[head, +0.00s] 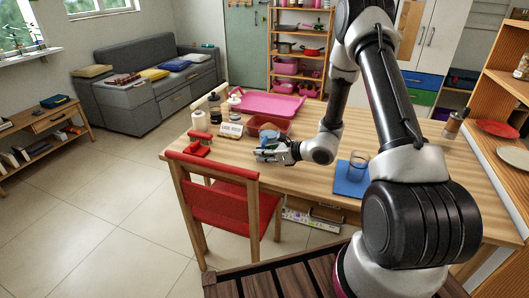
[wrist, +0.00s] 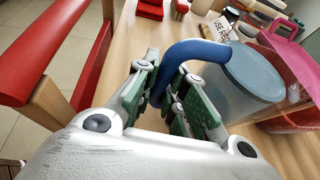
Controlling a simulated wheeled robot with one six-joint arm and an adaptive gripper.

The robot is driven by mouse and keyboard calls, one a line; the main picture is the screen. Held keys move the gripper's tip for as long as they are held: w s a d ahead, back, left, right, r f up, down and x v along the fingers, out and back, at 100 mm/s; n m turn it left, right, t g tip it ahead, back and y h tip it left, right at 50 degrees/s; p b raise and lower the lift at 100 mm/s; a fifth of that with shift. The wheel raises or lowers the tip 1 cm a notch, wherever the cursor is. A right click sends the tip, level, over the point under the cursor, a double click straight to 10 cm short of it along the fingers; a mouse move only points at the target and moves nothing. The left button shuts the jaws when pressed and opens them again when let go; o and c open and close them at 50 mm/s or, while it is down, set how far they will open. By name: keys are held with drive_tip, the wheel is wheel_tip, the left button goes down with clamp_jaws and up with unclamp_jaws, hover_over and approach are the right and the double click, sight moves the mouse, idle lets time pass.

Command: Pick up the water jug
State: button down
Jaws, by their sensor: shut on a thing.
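The water jug (wrist: 255,72) has a blue-grey round lid and a dark blue curved handle, and it fills the upper right of the wrist view. In the head view the jug (head: 269,136) is small and partly hidden behind my gripper (head: 265,153), near the table's front edge. My gripper (wrist: 172,88) is shut on the jug's handle, with the green finger pads on either side of it. I cannot tell whether the jug's base touches the table.
The wooden table (head: 330,141) also holds a red tray (head: 283,123), a pink tray (head: 268,103), a small sign (head: 230,130), a red object (head: 200,146) and a glass (head: 358,166) on a blue mat (head: 346,187). A red chair (head: 213,187) stands at its front left.

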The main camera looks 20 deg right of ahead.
sight(263, 141)
drive_tip(key=shift+r, duration=0.15)
drive_tip(key=shift+r, duration=4.75)
drive_tip(key=shift+r, duration=0.15)
